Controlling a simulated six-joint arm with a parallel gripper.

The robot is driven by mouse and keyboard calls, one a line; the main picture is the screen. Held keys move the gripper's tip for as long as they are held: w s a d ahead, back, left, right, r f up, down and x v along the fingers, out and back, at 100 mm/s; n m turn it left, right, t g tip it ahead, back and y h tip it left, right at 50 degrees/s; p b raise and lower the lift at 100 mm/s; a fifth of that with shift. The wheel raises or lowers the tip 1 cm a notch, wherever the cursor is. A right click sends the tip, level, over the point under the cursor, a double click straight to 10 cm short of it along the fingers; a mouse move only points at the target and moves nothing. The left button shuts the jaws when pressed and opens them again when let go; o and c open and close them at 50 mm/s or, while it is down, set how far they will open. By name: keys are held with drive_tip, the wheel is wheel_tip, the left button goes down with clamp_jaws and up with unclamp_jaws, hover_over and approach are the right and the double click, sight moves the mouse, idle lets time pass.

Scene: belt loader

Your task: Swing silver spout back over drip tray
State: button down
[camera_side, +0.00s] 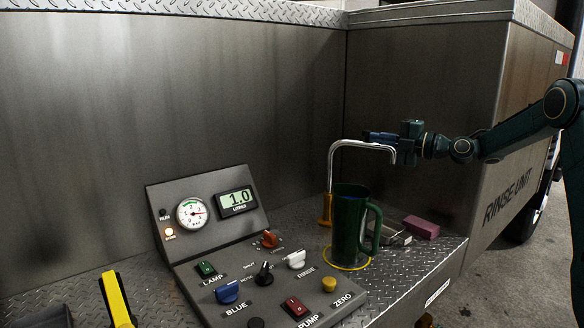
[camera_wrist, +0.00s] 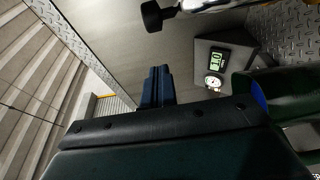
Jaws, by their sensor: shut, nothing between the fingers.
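The silver spout (camera_side: 361,143) rises from an orange base (camera_side: 326,211), arches right and ends in a downturned tip. In the side view the tip is above and right of the rim of the green jug (camera_side: 348,226). The drip tray (camera_side: 392,231) is a small grey tray partly hidden behind the jug; the tip lines up above it in the picture, but depth is unclear. My gripper (camera_side: 368,136) is shut and empty, its blue fingers pointing left beside the spout's top run. Contact cannot be told. The fingers (camera_wrist: 155,88) also show in the wrist view.
The jug stands in a yellow ring (camera_side: 330,265) on the treadplate deck. A pink block (camera_side: 421,227) lies right of the tray. A control panel (camera_side: 190,275) with a gauge, a display reading 1.0 and several switches is left. Metal walls stand behind.

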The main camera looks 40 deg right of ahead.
drive_tip(key=d+v, duration=0.2)
drive_tip(key=v, duration=0.7)
drive_tip(key=s+a+f+m+g+h, duration=0.1)
drive_tip(key=s+a+m+g, duration=0.25)
drive_tip(key=a, duration=0.75)
drive_tip(key=s+a+f+m+g, duration=0.15)
drive_tip(key=a+m+g, duration=0.25)
drive_tip(key=a, duration=0.6)
drive_tip(key=s+a+f+m+g+h, duration=0.2)
drive_tip(key=s+m, duration=0.5)
drive_tip(key=s, duration=0.4)
drive_tip(key=s+a+f+m+g+h, duration=0.2)
drive_tip(key=s+m, duration=0.5)
drive_tip(key=s, duration=0.5)
drive_tip(key=shift+a+f, duration=0.5)
drive_tip(key=shift+f, duration=0.25)
